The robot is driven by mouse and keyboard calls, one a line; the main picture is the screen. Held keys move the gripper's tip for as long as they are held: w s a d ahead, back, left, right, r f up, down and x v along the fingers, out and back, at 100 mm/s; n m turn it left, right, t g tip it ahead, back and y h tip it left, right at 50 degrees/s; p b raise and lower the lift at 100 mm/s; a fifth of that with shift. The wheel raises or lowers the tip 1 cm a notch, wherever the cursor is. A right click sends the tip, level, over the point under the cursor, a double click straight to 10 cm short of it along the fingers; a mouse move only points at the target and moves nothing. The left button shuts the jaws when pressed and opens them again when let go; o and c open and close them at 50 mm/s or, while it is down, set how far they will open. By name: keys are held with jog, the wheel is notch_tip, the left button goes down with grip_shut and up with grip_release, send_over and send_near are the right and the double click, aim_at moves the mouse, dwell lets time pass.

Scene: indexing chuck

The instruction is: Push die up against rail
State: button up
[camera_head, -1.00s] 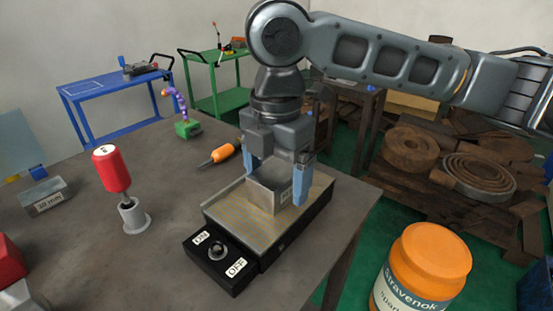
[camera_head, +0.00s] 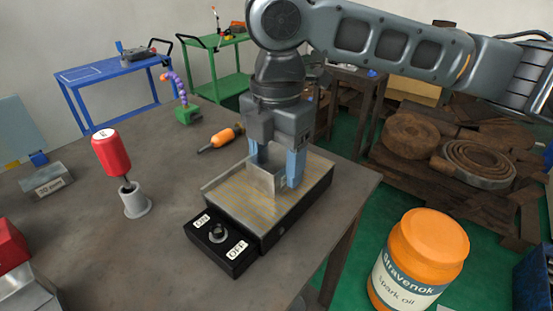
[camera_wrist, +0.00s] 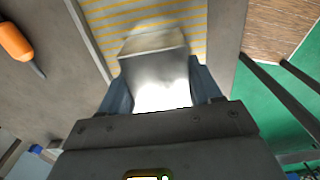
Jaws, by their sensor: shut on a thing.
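The die (camera_head: 264,180) is a grey metal block on the yellow-striped top of the magnetic chuck (camera_head: 240,205). My gripper (camera_head: 276,174) is shut on it, with a blue finger on each side. In the wrist view the die (camera_wrist: 155,62) shows between the fingers, its lower part bright with glare. The rail (camera_head: 222,176) is a thin metal strip along the chuck's left edge. It also shows left of the die in the wrist view (camera_wrist: 88,40), with a narrow striped gap between them. The die's contact with the chuck top is hard to judge.
A black switch box (camera_head: 220,240) marked ON and OFF joins the chuck's front. A red-handled tool (camera_head: 112,155) stands in a grey holder to the left. An orange-handled screwdriver (camera_head: 222,138) lies behind. The table edge is close on the right.

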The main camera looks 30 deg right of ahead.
grip_shut()
jog(key=shift+w+a, duration=0.2)
jog(key=shift+w, duration=0.4)
jog(key=shift+w+a+r+p, duration=0.1)
jog(key=shift+w+a+p, duration=0.1)
jog(key=shift+w+p, duration=0.35)
jog(key=shift+w+a+r, duration=0.1)
jog(key=shift+w, duration=0.4)
jog(key=o, duration=1)
grip_release()
jog(key=shift+o, duration=1)
jog(key=shift+r, duration=0.15)
jog(key=shift+o, duration=0.5)
notch_tip(320, 180, up, 7)
jog(key=shift+s+r+p, duration=0.15)
jog(key=shift+s+p, duration=0.15)
